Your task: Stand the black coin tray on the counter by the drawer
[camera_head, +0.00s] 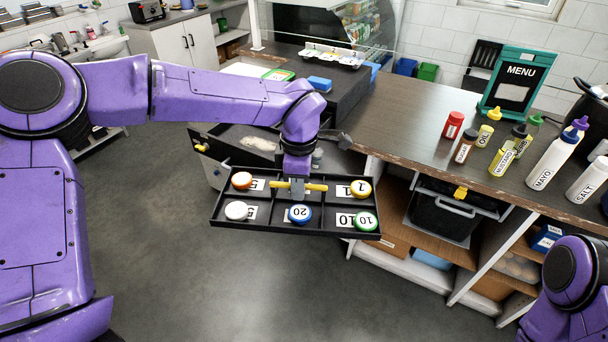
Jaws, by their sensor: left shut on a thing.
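The black coin tray (330,227) has several compartments with coloured round tokens and number labels. A yellow bar handle (312,187) spans its middle. My left gripper (298,188) is shut on this handle and holds the tray in the air over the floor, in front of the counter's left part. An open drawer (215,150) sits behind the tray, partly hidden by my left arm and the tray. The counter (400,118) stretches from the middle to the right. My right arm shows at the lower right edge; its gripper is out of view.
Several bottles stand on the counter's right, including a mayo bottle (553,160) and a red bottle (453,125). A menu board (515,85) stands behind them. The counter between is clear. Open shelves (505,262) lie below.

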